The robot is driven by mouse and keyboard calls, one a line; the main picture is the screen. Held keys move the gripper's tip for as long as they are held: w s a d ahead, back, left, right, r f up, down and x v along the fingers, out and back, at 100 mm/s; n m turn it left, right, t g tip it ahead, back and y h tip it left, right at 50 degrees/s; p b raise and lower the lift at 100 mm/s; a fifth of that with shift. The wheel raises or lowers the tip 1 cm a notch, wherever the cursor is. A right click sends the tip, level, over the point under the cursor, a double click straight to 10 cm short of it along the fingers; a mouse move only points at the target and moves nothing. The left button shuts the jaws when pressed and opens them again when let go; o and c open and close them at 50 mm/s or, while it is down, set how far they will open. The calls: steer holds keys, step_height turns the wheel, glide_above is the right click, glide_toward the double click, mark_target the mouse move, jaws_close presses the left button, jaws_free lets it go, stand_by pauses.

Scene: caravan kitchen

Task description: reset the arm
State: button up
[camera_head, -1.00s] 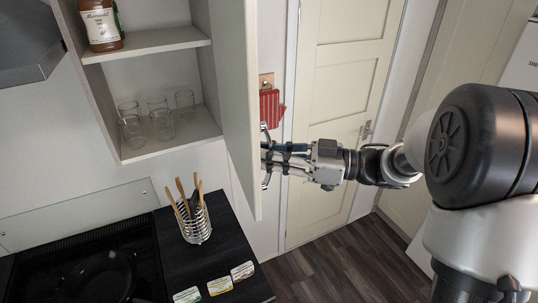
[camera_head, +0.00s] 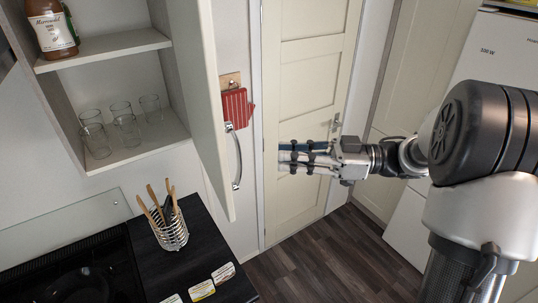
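My gripper (camera_head: 284,158) is held out to the left on my arm, in front of the cream door (camera_head: 308,110). It is clear of the open cabinet door (camera_head: 203,110) and of its curved metal handle (camera_head: 238,158), with a gap between.
The open wall cabinet (camera_head: 105,46) holds several glasses (camera_head: 127,130) and a bottle (camera_head: 50,28). Below, a utensil holder (camera_head: 172,234) and small packets (camera_head: 224,272) stand on the dark counter (camera_head: 195,220). A white fridge (camera_head: 480,60) is right.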

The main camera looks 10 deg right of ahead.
steer(key=shift+s+d, duration=0.15)
steer(key=shift+d, duration=0.35)
